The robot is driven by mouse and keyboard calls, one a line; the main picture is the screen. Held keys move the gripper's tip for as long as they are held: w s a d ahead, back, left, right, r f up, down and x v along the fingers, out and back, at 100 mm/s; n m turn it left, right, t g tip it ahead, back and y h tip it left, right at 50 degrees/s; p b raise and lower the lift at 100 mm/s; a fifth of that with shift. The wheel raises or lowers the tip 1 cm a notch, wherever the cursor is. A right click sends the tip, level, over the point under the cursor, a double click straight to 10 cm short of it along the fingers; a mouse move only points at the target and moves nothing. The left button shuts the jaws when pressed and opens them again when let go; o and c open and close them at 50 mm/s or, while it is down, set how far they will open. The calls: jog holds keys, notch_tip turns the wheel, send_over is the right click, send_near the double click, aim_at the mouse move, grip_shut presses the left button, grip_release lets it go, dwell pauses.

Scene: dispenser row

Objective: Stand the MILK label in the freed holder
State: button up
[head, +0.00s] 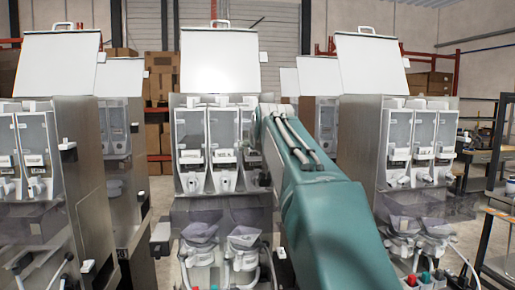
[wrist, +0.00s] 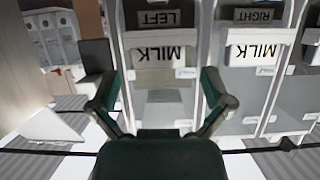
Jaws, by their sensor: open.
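In the wrist view the lettering is upside down. One white label reading MILK (wrist: 165,53) shows on the dispenser front next to a dark LEFT plate (wrist: 158,17). A second white label reading MILK (wrist: 253,53) shows to its right, next to a dark RIGHT plate (wrist: 253,15). Each label is by a pale ledge; I cannot tell which holder is free. My gripper (wrist: 160,92) is open, its two dark green fingers spread before the left compartment. Nothing shows between them. In the head view my arm hides the gripper, and no label can be read.
Other dispensers stand at the left (head: 60,62) and right (head: 370,65). Brown boxes (head: 160,85) are stacked behind. In the wrist view grey striped floor shows at the lower left.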

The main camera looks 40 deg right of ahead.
jog(key=v, duration=1.2)
jog(key=shift+f, duration=0.2)
jog(key=s+a+f+n+g+y, duration=0.1)
jog(key=s+a+f, duration=0.5)
jog(key=f, duration=0.6)
jog(key=s+a+f+n+g+y, duration=0.2)
jog(key=s+a+f, duration=0.4)
jog(key=f, duration=0.6)
jog(key=s+a+f+n+g+y, duration=0.2)
jog(key=s+a+f, duration=0.4)
jog(key=a+f, duration=0.3)
notch_tip(320, 180, down, 3)
jog(key=shift+f+g+y, duration=0.2)
jog(key=shift+g+y, duration=0.2)
jog(key=shift+g, duration=0.3)
